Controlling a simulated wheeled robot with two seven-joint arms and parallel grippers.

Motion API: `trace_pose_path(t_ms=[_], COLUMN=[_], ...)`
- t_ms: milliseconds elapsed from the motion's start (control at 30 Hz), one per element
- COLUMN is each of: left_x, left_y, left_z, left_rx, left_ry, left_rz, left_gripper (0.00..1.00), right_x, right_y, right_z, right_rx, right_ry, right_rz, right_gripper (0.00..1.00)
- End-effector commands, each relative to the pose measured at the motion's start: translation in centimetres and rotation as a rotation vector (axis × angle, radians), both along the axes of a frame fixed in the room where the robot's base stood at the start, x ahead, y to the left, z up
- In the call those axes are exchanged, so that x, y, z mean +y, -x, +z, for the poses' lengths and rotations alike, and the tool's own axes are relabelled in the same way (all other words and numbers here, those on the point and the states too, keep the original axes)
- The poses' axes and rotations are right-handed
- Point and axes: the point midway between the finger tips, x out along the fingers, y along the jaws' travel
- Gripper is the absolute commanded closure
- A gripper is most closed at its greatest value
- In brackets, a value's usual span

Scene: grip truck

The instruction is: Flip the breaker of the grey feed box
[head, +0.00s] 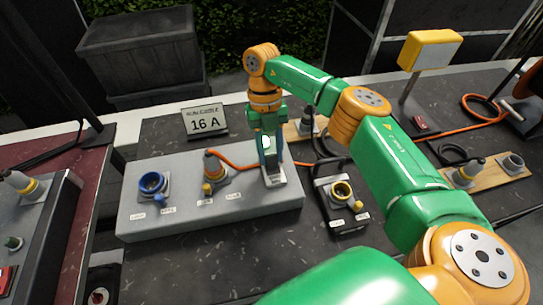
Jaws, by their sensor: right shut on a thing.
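The grey feed box (240,207) lies on the dark table. On its top are a blue socket (152,183) at the left and an orange plug (212,166) with an orange cable in the middle. The breaker (274,178) sits at the right end, and only its pale base shows. My right gripper (271,165) points down over it, shut on the breaker; its fingers hide the lever, so I cannot tell which way it is set. My left gripper is out of view.
Orange and black cables lie at the back right, near a wooden board (487,176) with connectors. The table in front is clear.

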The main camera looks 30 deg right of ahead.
Motion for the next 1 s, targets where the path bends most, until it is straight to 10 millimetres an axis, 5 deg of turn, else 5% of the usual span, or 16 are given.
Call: trace_pose_path(t_ms=[567,600,667,1000], left_x=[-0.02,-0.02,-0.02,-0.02], left_y=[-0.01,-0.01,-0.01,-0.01], left_z=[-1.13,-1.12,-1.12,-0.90], left_rx=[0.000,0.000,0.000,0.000], left_ry=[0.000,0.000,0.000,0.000], left_rz=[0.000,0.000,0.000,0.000], left_gripper=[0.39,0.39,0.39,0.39], right_x=[-0.04,-0.05,-0.05,-0.07], right_y=[-0.18,-0.17,-0.17,-0.17], right_z=[-0.06,-0.06,-0.06,0.17], right_rx=[0.065,0.065,0.065,0.065], right_ry=[-0.021,-0.021,-0.021,-0.020], right_rz=[-0.003,-0.004,-0.004,-0.005], right_gripper=[1.00,0.52,0.36,0.32])
